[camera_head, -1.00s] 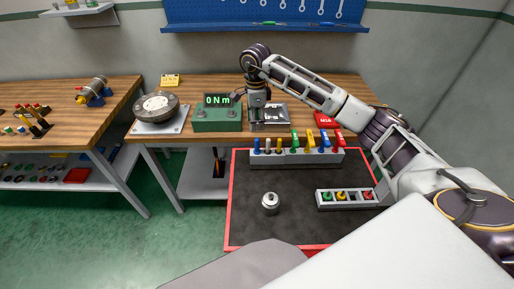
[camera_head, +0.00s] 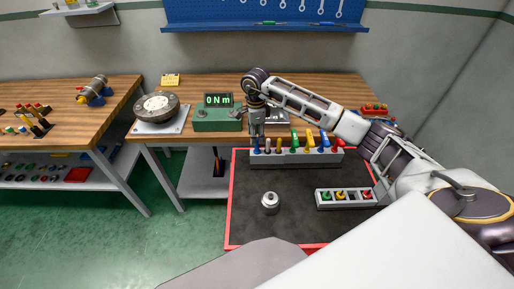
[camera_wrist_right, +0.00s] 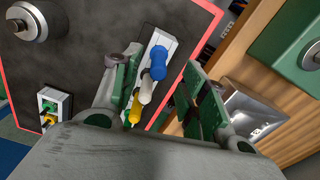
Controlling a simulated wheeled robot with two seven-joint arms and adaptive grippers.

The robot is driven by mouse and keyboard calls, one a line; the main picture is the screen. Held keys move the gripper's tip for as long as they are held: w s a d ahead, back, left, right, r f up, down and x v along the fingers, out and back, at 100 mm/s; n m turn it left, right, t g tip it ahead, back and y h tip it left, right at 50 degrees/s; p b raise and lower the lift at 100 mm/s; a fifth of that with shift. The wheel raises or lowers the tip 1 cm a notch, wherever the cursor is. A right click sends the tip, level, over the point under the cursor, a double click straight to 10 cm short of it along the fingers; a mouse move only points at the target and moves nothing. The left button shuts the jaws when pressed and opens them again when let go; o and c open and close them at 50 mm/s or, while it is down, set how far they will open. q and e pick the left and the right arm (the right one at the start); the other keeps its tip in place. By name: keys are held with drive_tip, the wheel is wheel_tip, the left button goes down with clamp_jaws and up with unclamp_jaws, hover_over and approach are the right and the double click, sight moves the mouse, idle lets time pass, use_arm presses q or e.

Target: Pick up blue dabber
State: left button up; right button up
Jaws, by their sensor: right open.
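The blue dabber (camera_head: 255,147) stands at the left end of a grey rack (camera_head: 296,158) on the black mat. In the right wrist view the blue dabber (camera_wrist_right: 158,62) shows between my finger lines, with a white and a yellow dabber beside it. My right gripper (camera_head: 257,139) is over the left end of the rack, pointing down. In the wrist view my right gripper (camera_wrist_right: 160,88) is open, one finger on each side of the dabber row. Whether a finger touches the blue dabber cannot be told. My left gripper is not in view.
Several other coloured dabbers stand along the rack. A small tray (camera_head: 346,205) with coloured pieces and a round metal weight (camera_head: 270,203) sit on the red-edged mat (camera_head: 300,229). Behind are a green torque display (camera_head: 218,118) and a round gauge (camera_head: 157,106).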

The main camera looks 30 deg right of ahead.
sight(257, 150)
drive_tip(key=shift+s+d+f+p, duration=0.15)
drive_tip(key=shift+f+p, duration=0.35)
drive_tip(key=shift+f, duration=2.05)
clamp_jaws()
